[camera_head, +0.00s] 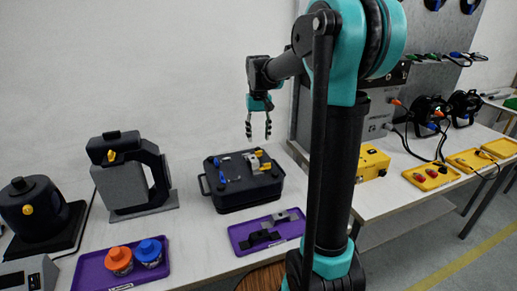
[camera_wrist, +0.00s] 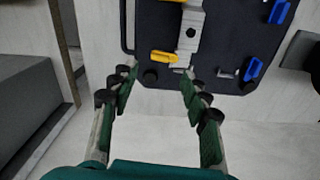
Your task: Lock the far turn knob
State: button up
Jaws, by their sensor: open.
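A black case (camera_head: 240,196) stands on the white table, and its dark top fills the upper part of the wrist view (camera_wrist: 222,62). On it are two yellow turn knobs; the farther one (camera_head: 258,153) also shows in the wrist view (camera_wrist: 163,57), its handle lying crosswise beside a grey metal bracket (camera_wrist: 188,38). Two blue knobs (camera_wrist: 253,70) sit on the other side of the bracket. My gripper (camera_head: 258,132) is open and empty above the case's far edge. Its fingertips (camera_wrist: 159,78) appear just below the yellow knob in the wrist view; contact is not visible.
A purple tray (camera_head: 240,232) with dark and grey parts lies in front of the case. Another purple tray (camera_head: 92,274) holds an orange and a blue round part. A grey and black device (camera_head: 122,185) stands left; a yellow box (camera_head: 372,165) is right.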

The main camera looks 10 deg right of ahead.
aim_at(257, 154)
jog(key=shift+f, duration=3.2)
